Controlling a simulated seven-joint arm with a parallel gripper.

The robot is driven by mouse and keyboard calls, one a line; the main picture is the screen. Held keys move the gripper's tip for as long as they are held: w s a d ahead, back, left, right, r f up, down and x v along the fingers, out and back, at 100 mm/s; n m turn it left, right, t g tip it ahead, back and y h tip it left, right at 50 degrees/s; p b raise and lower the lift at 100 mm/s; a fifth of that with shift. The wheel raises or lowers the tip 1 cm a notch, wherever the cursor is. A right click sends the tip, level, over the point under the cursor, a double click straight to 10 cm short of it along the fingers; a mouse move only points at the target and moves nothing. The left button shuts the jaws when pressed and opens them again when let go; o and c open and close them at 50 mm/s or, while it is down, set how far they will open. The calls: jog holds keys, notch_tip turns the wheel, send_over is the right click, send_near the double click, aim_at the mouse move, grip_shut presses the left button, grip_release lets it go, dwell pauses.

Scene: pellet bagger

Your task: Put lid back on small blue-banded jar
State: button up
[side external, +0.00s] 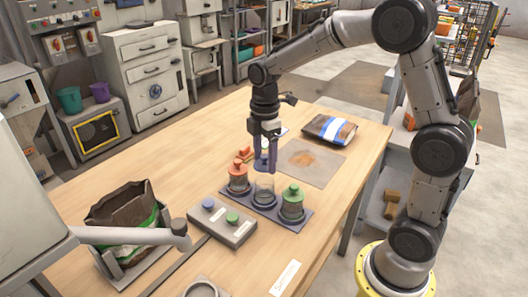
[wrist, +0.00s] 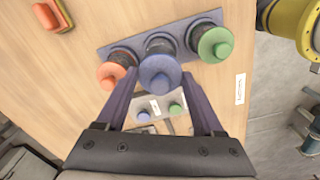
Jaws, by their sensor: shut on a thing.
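The blue-banded jar (side external: 264,190) stands open in the middle of a dark tray (side external: 292,222), between two lidded jars. It also shows in the wrist view (wrist: 159,44), partly hidden by the lid. My gripper (side external: 265,160) points down over this jar, its two purple fingers shut on the blue lid (wrist: 160,73). The lid is held just above the jar's mouth. Whether it touches the rim is hard to tell. In the wrist view my gripper (wrist: 160,80) has the lid between its fingertips.
An orange-lidded jar (side external: 238,180) and a green-lidded jar (side external: 292,203) stand close on either side. A button box (side external: 222,222) lies in front. A pellet bag (side external: 329,129) and a brown mat (side external: 312,162) lie behind, and an open sack (side external: 122,217) stands at left.

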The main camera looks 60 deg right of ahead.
jog(key=shift+f, duration=2.05)
jog(key=shift+f, duration=0.2)
dwell(0.5)
jog(key=o, duration=1.3)
jog(key=shift+r, duration=3.55)
grip_shut()
